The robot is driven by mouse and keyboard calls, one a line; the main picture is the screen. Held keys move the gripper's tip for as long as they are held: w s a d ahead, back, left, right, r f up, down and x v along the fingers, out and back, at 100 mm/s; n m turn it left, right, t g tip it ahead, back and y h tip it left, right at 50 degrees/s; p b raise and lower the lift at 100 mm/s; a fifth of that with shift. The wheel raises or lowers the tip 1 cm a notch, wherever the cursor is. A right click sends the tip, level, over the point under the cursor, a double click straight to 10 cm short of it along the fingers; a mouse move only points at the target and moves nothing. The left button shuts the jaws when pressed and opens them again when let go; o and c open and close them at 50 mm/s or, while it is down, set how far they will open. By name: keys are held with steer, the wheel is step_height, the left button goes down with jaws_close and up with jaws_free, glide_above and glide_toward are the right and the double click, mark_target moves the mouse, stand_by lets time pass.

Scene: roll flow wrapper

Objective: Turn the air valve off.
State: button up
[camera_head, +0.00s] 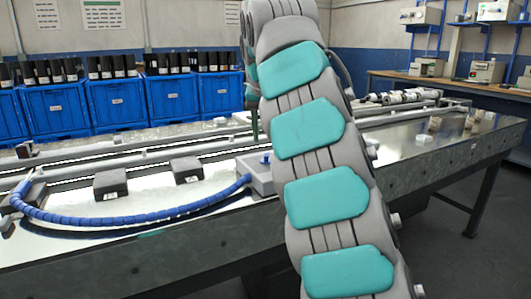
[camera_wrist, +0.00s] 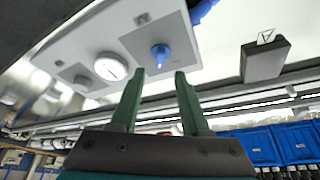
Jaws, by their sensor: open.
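The air valve is a small blue knob (camera_wrist: 160,53) on a light grey panel box (camera_wrist: 72,42). In the wrist view the knob lies just beyond my fingertips, in line with the gap between them. My gripper (camera_wrist: 160,74) has two green fingers held apart with nothing between them. I see no contact with the knob. In the head view the blue knob (camera_head: 265,158) stands on top of the grey box (camera_head: 256,180), left of my arm. My arm hides the right part of the box there.
A round white gauge (camera_wrist: 110,67) sits beside the knob on the panel. A blue hose (camera_head: 130,219) joins the box's left side and curves over the shiny table (camera_head: 440,150). Dark blocks (camera_head: 187,170) stand near the rails. Blue crates (camera_head: 115,102) line the back.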

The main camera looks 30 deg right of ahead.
mark_target(267, 154)
steer(key=b+x, duration=0.2)
steer(key=x, duration=0.2)
steer(key=shift+f, duration=0.2)
steer(key=shift+w+d+f+b, duration=0.15)
steer(key=shift+w+f+b, duration=0.05)
steer(key=shift+f+b, duration=0.35)
jaws_close()
